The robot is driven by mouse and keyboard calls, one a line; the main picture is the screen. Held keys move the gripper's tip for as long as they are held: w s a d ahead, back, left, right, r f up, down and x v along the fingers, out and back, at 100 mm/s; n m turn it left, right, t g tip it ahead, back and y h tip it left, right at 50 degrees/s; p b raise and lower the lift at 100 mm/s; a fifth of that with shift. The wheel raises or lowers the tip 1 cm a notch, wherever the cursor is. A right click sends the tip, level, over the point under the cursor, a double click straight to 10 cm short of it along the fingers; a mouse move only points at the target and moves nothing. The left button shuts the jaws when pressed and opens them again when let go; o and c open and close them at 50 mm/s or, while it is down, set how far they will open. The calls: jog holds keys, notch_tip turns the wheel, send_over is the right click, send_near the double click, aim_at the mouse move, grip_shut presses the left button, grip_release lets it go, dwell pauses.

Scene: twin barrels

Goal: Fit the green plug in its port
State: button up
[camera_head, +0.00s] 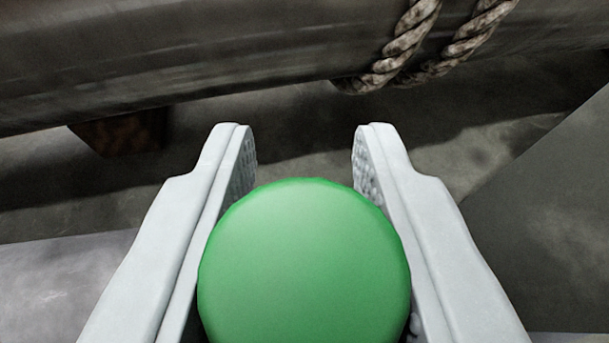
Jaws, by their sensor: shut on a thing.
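The green plug (304,265) is a smooth, rounded green piece at the bottom middle of the head camera view. My gripper (305,150) is shut on it, with one pale grey finger against each side. The fingertips reach past the plug and have textured inner pads. The lower part of the plug is cut off by the picture edge. No port for the plug shows in this view.
A large dark barrel (200,60) lies across the top, with thick rope (405,45) around it. A brown block (120,131) sits under it at the left. Shadowed grey floor (300,125) lies beyond my fingertips. A flat grey surface (545,210) is at the right.

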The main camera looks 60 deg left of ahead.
jog(key=shift+f, duration=1.45)
jog(key=o, duration=1.1)
jog(key=shift+d+r, duration=0.1)
jog(key=shift+d, duration=0.05)
jog(key=v, duration=1.7)
